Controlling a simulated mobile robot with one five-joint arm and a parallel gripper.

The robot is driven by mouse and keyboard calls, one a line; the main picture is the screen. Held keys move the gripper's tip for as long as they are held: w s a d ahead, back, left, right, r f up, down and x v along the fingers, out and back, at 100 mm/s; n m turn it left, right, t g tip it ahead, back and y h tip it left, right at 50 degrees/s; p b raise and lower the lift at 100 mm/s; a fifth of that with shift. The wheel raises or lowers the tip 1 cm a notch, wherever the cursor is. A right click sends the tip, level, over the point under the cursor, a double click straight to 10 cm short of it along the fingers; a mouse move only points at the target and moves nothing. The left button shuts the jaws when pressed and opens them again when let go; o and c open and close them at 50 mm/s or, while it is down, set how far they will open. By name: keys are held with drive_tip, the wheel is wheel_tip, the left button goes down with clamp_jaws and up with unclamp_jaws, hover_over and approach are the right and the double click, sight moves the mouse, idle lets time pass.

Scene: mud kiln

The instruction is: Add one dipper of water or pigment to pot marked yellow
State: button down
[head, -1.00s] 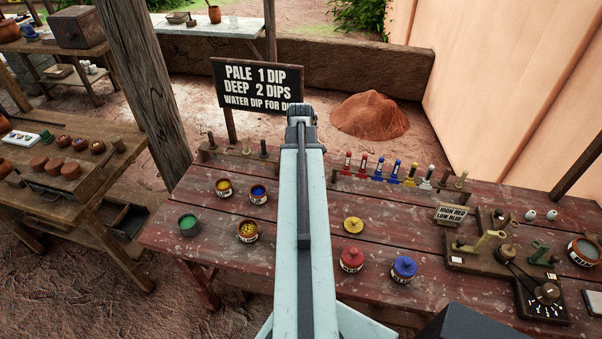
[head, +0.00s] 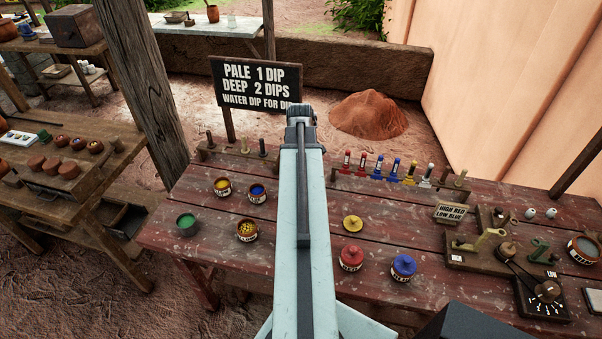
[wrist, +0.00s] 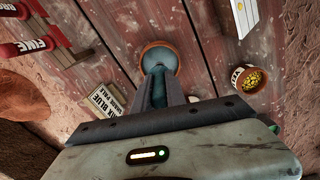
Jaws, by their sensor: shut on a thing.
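My gripper (wrist: 160,98) is shut on a narrow dark teal thing (wrist: 158,88), perhaps a dipper handle; its lower part is hard to make out. Beyond the fingertips is a round terracotta-rimmed vessel (wrist: 174,50) with a grey-blue inside; I cannot tell whether the held thing touches it. A labelled pot with yellow bits (wrist: 250,80) stands to its right, apart from my gripper. In the head view, the open pot with yellow bits (head: 247,231) stands on the red table, and a yellow lid (head: 353,224) lies farther right. My arm hides the gripper there.
The red table (head: 310,270) also bears a yellow-filled pot (head: 222,187), a blue pot (head: 258,194), a green pot (head: 187,224), and lidded red (head: 351,259) and blue (head: 403,267) pots. A tool rack (head: 400,182) runs along the back. A black sign (head: 255,85) stands behind.

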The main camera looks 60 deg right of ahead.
drive_tip(key=shift+f+b, duration=1.6)
drive_tip(key=shift+f, duration=0.2)
drive_tip(key=shift+r, duration=0.2)
wheel_tip(320, 180, up, 7)
drive_tip(key=p, duration=0.7)
drive_tip(key=shift+r+p, duration=0.2)
drive_tip(key=shift+p, duration=0.2)
drive_tip(key=shift+f, duration=0.1)
